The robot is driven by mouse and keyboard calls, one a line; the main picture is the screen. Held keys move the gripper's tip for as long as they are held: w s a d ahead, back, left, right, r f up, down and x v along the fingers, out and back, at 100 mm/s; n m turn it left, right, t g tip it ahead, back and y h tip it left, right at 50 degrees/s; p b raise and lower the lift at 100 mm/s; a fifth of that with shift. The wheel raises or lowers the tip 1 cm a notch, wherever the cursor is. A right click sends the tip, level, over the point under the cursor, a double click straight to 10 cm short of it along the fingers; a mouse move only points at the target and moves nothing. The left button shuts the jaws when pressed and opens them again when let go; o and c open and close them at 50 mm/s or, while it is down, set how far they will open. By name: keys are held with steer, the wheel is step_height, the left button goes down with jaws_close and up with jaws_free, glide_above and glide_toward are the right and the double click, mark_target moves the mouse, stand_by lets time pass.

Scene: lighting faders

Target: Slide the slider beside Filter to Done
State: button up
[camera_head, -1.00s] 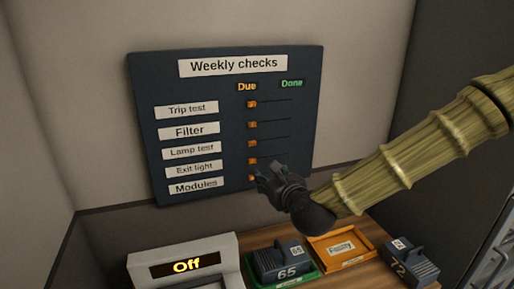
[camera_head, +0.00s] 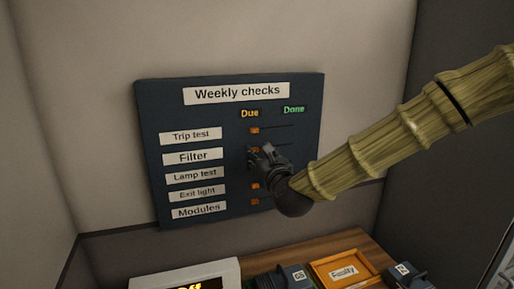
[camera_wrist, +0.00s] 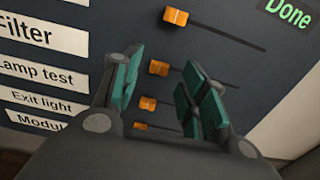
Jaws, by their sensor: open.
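The dark Weekly checks board (camera_head: 225,112) hangs on the wall. Its Filter label (camera_head: 193,157) is second from the top and also shows in the wrist view (camera_wrist: 40,33). The orange Filter slider (camera_head: 255,149) sits at the left end of its track, under Due (camera_head: 250,113). Done (camera_head: 294,109) is to the right. My gripper (camera_head: 258,157) is in front of the board, just below the Filter slider, and hides the Lamp test slider. In the wrist view my gripper (camera_wrist: 165,85) is open, with the Filter slider (camera_wrist: 158,67) showing between its fingers. I cannot tell whether they touch.
The Trip test slider (camera_head: 255,130) is just above; the Exit light slider (camera_head: 255,186) and Modules slider (camera_head: 255,201) are below, all at Due. A wooden shelf below holds an orange tray (camera_head: 340,270) and dark blocks.

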mark_target(255, 150)
steer(key=shift+p+x, duration=0.35)
steer(key=shift+x, duration=0.9)
jaws_close()
